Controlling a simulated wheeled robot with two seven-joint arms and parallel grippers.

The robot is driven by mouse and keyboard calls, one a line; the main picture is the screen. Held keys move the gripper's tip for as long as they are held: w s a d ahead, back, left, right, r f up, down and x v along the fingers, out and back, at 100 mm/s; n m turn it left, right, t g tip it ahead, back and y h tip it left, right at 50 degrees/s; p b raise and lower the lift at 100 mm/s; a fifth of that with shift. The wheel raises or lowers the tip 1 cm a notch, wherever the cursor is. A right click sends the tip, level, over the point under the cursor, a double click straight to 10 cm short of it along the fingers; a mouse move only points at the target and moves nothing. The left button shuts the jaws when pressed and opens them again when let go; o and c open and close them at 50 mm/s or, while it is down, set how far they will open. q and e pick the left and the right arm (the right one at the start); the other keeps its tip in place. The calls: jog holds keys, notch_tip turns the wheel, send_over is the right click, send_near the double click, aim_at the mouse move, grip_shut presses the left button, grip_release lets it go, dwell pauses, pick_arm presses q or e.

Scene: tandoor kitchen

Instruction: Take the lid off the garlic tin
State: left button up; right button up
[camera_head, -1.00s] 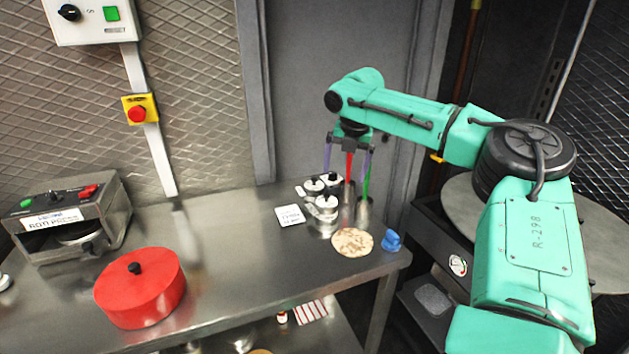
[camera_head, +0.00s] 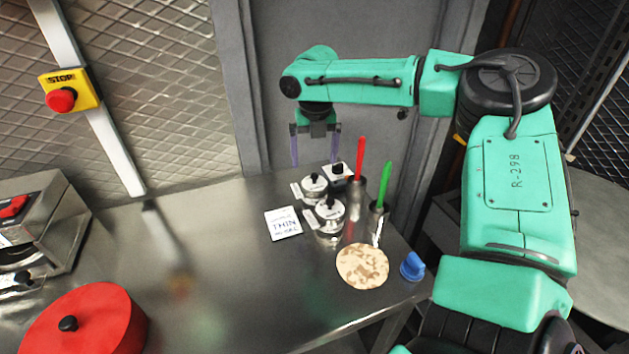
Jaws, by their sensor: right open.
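Several small metal tins stand close together near the back right of the steel table: a front one (camera_head: 329,218), a back left one (camera_head: 314,187) and a back right one (camera_head: 337,174). Each has a lid with a black knob, and the lids look to be on. I cannot read their labels, so I cannot tell which is the garlic tin. My right gripper (camera_head: 315,157) is open and empty, pointing down, with its purple fingers just above and behind the back tins. My left gripper is out of view.
Metal cups with a red-handled tool (camera_head: 361,160) and a green-handled tool (camera_head: 384,184) stand right of the tins. A white card (camera_head: 283,223), a flatbread (camera_head: 362,266) and a blue object (camera_head: 412,266) lie nearby. A red round container (camera_head: 82,325) is front left. The table's middle is clear.

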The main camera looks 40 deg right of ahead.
aim_at(314, 174)
jog(key=f, duration=0.2)
jog(key=w+d+f+p, duration=0.1)
jog(key=f, duration=0.4)
jog(key=shift+w+d, duration=0.15)
jog(key=shift+w, duration=0.1)
jog(key=shift+f, duration=0.15)
jog(key=c, duration=1)
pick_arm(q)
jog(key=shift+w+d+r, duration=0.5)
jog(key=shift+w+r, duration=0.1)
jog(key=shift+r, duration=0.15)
